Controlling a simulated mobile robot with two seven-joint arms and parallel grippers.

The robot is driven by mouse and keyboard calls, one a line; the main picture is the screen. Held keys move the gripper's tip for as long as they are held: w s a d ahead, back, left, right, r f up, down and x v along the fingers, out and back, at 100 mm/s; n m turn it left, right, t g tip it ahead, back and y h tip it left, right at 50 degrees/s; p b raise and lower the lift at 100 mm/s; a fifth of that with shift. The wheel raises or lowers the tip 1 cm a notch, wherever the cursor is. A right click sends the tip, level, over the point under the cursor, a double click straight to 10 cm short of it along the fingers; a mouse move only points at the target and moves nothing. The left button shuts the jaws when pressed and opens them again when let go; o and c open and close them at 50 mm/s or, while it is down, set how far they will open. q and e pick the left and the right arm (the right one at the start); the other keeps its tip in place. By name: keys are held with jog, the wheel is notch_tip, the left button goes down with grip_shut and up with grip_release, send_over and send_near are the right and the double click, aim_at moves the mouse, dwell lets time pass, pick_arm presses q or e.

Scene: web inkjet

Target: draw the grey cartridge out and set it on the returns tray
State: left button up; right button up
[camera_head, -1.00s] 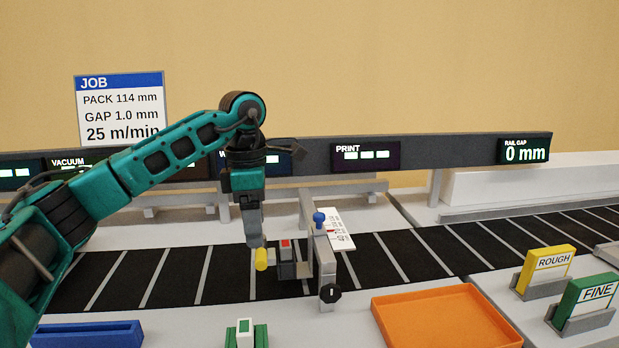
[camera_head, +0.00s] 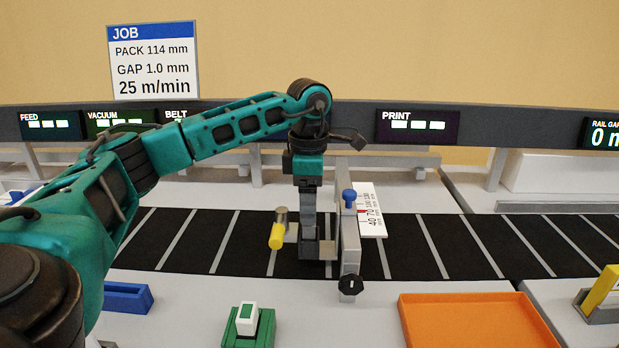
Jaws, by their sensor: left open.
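My left gripper (camera_head: 308,250) points down at the print station, over the black belt. It is open, with its fingers at the slot beside the grey upright bracket (camera_head: 349,255). The dark grey cartridge with the red top is not clearly visible; the gripper covers its place, and I cannot tell whether the fingers touch it. A yellow-handled lever (camera_head: 277,236) stands just left of the gripper. An empty orange tray (camera_head: 480,320), apparently the returns tray, lies at the front right. My right gripper is not in view.
A white-and-green cartridge (camera_head: 246,318) stands in a green holder at the front. A blue holder (camera_head: 127,297) is at the left. A yellow block (camera_head: 602,290) stands at the right edge.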

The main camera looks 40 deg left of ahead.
pick_arm(q)
notch_tip(320, 180, down, 5)
jog(key=shift+f, duration=0.1)
jog(key=shift+c, duration=0.3)
jog(key=shift+c, duration=0.8)
jog(key=c, duration=0.9)
jog(key=shift+o, duration=0.2)
jog(key=shift+r+p, duration=2)
jog(key=shift+r, duration=0.6)
